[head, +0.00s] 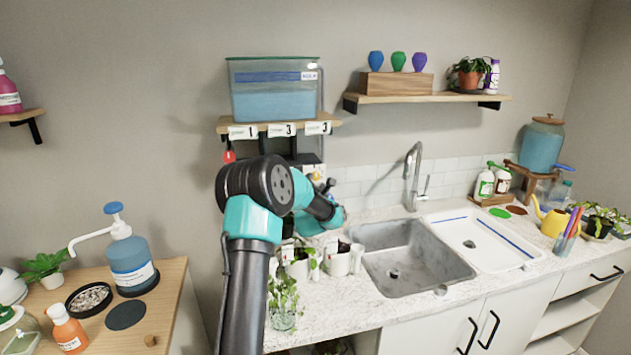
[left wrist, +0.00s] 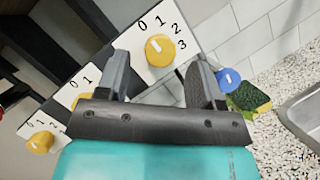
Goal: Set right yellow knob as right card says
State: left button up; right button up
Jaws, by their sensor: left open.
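The right yellow knob (left wrist: 160,49) sits on a white dial plate marked 0, 1, 2 and 3 in the left wrist view; I cannot surely read its setting. The right card (head: 318,128) on the shelf edge reads 3. My left gripper (left wrist: 160,76) is open, its fingers pointing toward the right dial, with the knob showing between them. I cannot tell whether they touch it. In the head view the left gripper (head: 331,184) is by the wall under the shelf, and my arm hides most of the dials. My right gripper is out of view.
Two other yellow knobs, a middle one (left wrist: 82,101) and a left one (left wrist: 40,142), are close by. A blue knob-like thing (left wrist: 228,80) and a sponge (left wrist: 248,98) are right of the fingers. Potted plants and the sink (head: 411,266) are below.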

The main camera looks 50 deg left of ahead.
aim_at(315, 176)
pick_arm(q)
jog(key=shift+x, duration=1.3)
jog(key=c, duration=0.9)
